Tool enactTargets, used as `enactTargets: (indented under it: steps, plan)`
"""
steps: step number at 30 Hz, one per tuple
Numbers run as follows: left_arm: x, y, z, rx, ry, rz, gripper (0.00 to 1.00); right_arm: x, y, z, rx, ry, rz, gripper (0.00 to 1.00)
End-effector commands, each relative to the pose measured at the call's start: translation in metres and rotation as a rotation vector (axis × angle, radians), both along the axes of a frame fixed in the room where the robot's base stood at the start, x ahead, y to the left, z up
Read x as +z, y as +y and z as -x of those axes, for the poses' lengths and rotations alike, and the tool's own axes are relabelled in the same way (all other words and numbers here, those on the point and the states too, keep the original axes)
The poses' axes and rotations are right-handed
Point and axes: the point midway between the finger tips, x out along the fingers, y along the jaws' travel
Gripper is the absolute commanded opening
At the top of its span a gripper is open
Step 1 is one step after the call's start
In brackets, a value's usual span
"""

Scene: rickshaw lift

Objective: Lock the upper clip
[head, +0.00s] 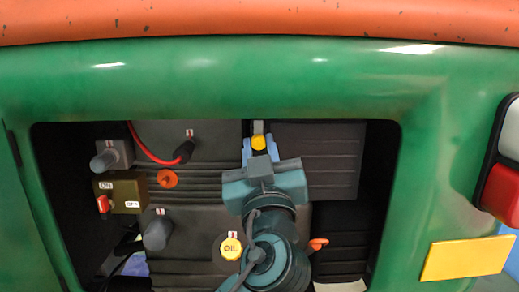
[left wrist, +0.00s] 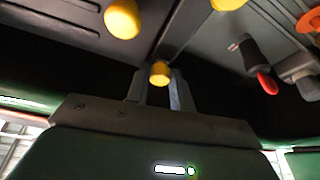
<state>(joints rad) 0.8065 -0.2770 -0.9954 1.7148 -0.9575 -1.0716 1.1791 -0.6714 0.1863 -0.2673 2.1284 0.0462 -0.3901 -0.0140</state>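The upper clip is a grey strap with a yellow knob at its end (head: 259,142), at the top middle of the engine bay. My left gripper (head: 260,149) reaches up to it from below, with one blue finger on each side of the knob. In the left wrist view the yellow knob (left wrist: 160,73) fills the narrow gap between the fingertips (left wrist: 160,85). The fingers look shut on it, though contact is not fully clear. My left arm hides the parts below the clip. My right gripper is in neither view.
A green body frame (head: 220,85) surrounds the bay. Another yellow knob (left wrist: 122,18) shows in the left wrist view.

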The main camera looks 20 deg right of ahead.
Motion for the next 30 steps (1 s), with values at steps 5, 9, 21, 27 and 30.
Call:
enactTargets:
  steps: [5, 9, 21, 27, 30]
  plan:
    - [0.0, 0.0, 0.0, 0.0, 0.0, 0.0, 0.06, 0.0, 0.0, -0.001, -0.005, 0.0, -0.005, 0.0]
    - [0.0, 0.0, 0.0, 0.0, 0.0, 0.0, 0.0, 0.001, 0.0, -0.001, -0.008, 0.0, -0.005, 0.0]
    - [0.0, 0.002, -0.001, 0.0, -0.032, -0.111, 0.0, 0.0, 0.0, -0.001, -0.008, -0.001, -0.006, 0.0]
    - [0.001, 0.003, -0.001, 0.0, -0.077, -0.267, 0.0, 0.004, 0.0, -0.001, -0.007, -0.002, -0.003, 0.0]
    - [0.003, 0.004, -0.001, 0.0, -0.103, -0.357, 0.0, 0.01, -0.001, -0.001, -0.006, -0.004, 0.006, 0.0]
